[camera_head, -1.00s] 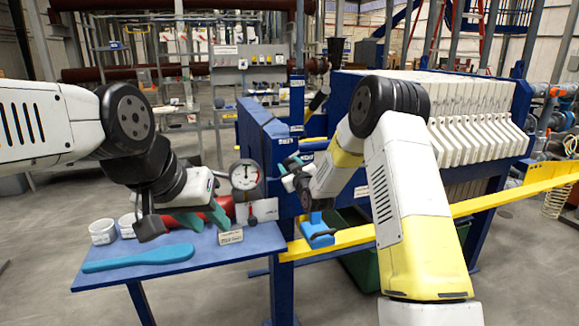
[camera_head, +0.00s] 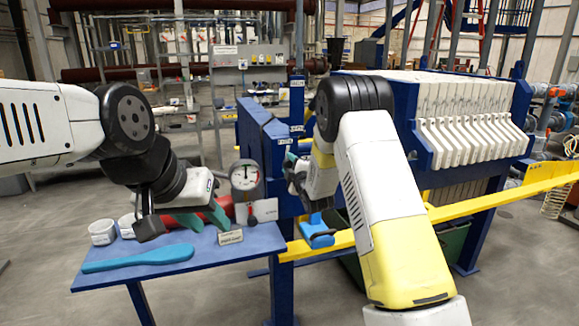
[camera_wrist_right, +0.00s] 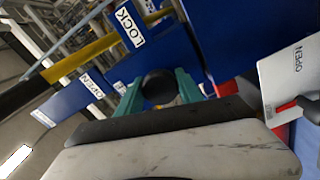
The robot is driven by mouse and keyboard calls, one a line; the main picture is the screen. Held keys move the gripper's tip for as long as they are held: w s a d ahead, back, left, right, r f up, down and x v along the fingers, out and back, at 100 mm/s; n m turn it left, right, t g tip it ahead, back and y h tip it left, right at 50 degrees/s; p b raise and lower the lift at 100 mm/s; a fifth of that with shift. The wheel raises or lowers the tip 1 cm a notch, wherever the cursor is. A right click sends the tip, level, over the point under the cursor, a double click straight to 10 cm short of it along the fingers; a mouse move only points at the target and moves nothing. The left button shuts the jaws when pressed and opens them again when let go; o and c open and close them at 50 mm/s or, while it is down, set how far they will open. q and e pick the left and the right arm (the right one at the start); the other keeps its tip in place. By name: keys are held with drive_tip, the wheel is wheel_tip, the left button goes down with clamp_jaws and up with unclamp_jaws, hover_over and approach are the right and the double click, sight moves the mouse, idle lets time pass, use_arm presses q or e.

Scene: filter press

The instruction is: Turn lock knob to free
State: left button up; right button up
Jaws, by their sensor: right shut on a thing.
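In the right wrist view, a round black knob (camera_wrist_right: 158,85) sits between the teal fingers of my right gripper (camera_wrist_right: 160,92), which is shut on it. In the head view, my right gripper (camera_head: 291,162) is at the blue end frame of the press (camera_head: 262,125); the knob is hidden there by the gripper and arm. My left gripper (camera_head: 203,217) is open and empty above the blue side table, its teal fingers apart.
A gauge (camera_head: 245,175) stands behind.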

drive_tip(key=shift+n, duration=0.7)
drive_tip(key=o, duration=1.4)
drive_tip(key=shift+s, duration=0.1)
drive_tip(key=v, duration=0.7)
drive_tip(key=shift+s, duration=0.3)
drive_tip(key=shift+d, duration=0.1)
